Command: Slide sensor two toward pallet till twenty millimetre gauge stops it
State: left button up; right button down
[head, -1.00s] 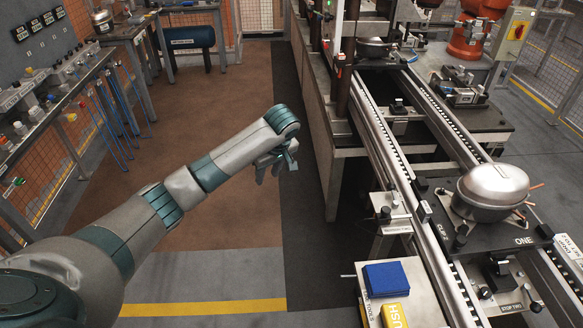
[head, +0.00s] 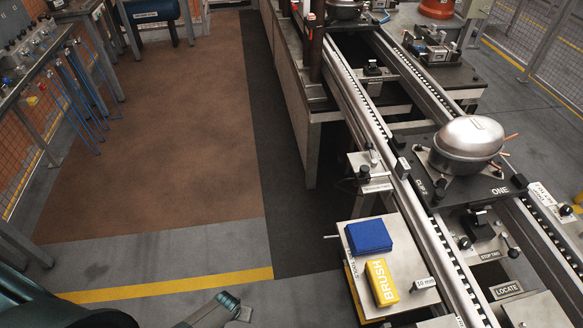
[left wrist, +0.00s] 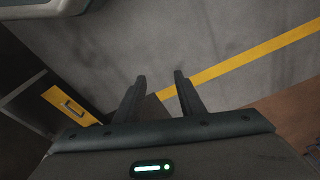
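Sensor two (head: 370,174) appears to be the small bracket with a dark knob on the left side of the conveyor rail, beside the pallet. The dark pallet (head: 427,166), marked ONE and CLIP 2, sits on the rails under a silver compressor (head: 467,142). A gauge tag reading 10 mm (head: 425,283) lies at the tray's right edge; I cannot make out a twenty millimetre gauge. My left gripper (left wrist: 160,76) is open and empty over the floor in the left wrist view. Part of my left arm shows low in the head view, well away from the sensor. My right gripper is not in view.
A metal tool tray (head: 350,240) beside the rail holds a blue block (head: 368,236) and a yellow brush box (head: 381,282). A stop marked STOP TWO (head: 478,228) and a LOCATE plate (head: 506,290) lie between the rails. The floor left of the conveyor is clear.

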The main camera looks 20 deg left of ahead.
pick_arm(q)
jog(key=s+d+f+m, duration=0.1)
jog(key=s+f, duration=0.1)
jog(key=s, duration=0.7)
jog(key=s+d+f+m, duration=0.2)
jog(key=s+f, duration=0.1)
jog(key=s, duration=0.7)
jog(key=s+d+f+m, duration=0.1)
jog(key=s+d+f, duration=0.1)
jog(key=s, duration=0.7)
jog(key=shift+s+d+f+g+h+b, duration=0.2)
jog(key=shift+f+g+h+b, duration=0.15)
jog(key=shift+f, duration=0.2)
jog(key=shift+w, duration=0.15)
jog(key=shift+c, duration=0.6)
